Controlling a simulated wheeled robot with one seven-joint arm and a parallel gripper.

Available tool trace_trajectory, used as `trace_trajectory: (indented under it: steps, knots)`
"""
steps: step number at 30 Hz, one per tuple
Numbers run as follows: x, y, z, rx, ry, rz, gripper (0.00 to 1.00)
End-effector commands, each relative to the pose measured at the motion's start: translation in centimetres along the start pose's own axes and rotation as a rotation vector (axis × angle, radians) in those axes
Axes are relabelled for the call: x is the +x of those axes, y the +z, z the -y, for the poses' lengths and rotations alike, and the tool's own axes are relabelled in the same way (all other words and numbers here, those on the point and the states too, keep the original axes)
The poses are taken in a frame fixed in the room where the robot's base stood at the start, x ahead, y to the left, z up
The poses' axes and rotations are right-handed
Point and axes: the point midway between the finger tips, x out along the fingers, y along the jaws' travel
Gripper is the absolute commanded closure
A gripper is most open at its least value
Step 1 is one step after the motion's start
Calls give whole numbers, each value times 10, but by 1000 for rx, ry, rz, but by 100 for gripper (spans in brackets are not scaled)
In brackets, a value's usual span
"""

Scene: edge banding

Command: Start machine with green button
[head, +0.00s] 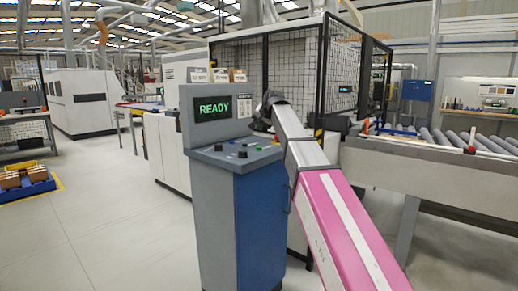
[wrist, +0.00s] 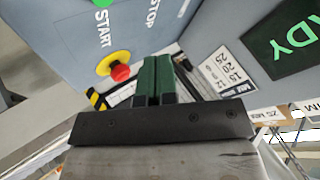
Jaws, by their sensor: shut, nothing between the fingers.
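The control console (head: 222,230) has a sloped grey panel with buttons. A green button (head: 258,147) shows small on that panel. In the wrist view the green button (wrist: 104,9) is at the top edge, partly cut off, beside the word START. A red mushroom button (wrist: 119,73) on a yellow collar is below it. My gripper (wrist: 154,62) has its green fingers together and empty, pointing toward the panel and apart from the green button. In the head view my gripper (head: 262,122) is above the panel's right side, partly hidden by my arm.
The console's screen (head: 213,107) reads READY in green. A mesh-fenced machine (head: 290,70) stands behind. A roller table (head: 435,165) is at the right. A blue tray with boxes (head: 25,183) lies on the floor at left. The floor before the console's left is clear.

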Motion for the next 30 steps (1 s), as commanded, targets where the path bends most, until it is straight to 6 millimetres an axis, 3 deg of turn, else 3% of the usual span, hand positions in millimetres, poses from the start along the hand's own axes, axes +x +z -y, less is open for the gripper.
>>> trace_trajectory:
  steps: [13, 30]
  knots:
    - [37, 28, -27, 0, 0, 0, 100]
    - [41, 30, -30, 0, 0, 0, 100]
